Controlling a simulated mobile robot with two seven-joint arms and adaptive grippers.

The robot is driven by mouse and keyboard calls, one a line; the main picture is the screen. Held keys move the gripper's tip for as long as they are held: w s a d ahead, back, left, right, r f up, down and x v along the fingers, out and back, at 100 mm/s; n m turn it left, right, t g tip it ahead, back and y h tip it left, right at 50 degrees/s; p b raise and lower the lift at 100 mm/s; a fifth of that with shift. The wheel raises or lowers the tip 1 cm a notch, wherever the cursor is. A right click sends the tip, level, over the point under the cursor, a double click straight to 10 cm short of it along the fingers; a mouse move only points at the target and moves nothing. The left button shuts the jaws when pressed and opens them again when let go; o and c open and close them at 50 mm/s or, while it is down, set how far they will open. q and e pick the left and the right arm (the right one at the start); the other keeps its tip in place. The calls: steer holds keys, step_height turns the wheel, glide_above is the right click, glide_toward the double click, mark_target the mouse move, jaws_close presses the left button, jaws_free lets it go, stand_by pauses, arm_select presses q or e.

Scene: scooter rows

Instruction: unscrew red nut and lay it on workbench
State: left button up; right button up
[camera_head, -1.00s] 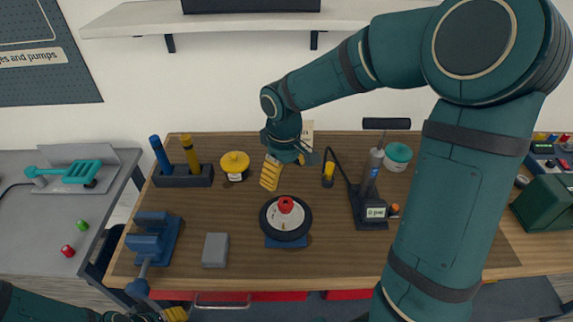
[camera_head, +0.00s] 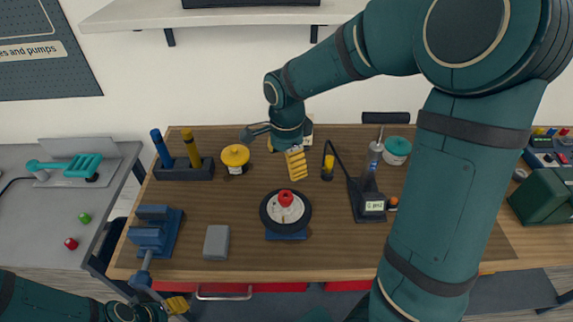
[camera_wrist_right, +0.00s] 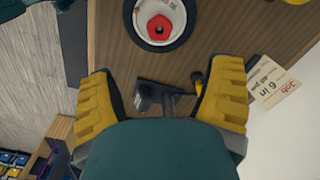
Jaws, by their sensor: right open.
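The red nut (camera_head: 286,198) sits on the middle of a wheel with a dark tyre and pale hub (camera_head: 270,212), which rests on a blue stand on the wooden workbench (camera_head: 335,245). In the right wrist view the nut (camera_wrist_right: 160,29) is hexagonal with a dark centre. My right gripper (camera_head: 292,162) is open and empty, above the workbench just behind the wheel. Its two yellow fingers (camera_wrist_right: 163,72) are spread wide in the wrist view, and the nut lies beyond the tips. My left gripper (camera_head: 176,305) shows partly at the lower left; its jaw opening is unclear.
A blue vise (camera_head: 153,232) and grey block (camera_head: 216,243) stand left of the wheel. A yellow tin (camera_head: 235,156) is behind it, and a pump-like device with a display (camera_head: 372,206) stands right. Bare wood lies between block and wheel. Another small red piece (camera_head: 71,243) lies on the grey side table.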

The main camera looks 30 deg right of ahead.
mark_target(287, 197)
step_height(287, 197, down, 14)
steer(key=shift+r+b, duration=0.1)
steer(key=shift+b, duration=0.55)
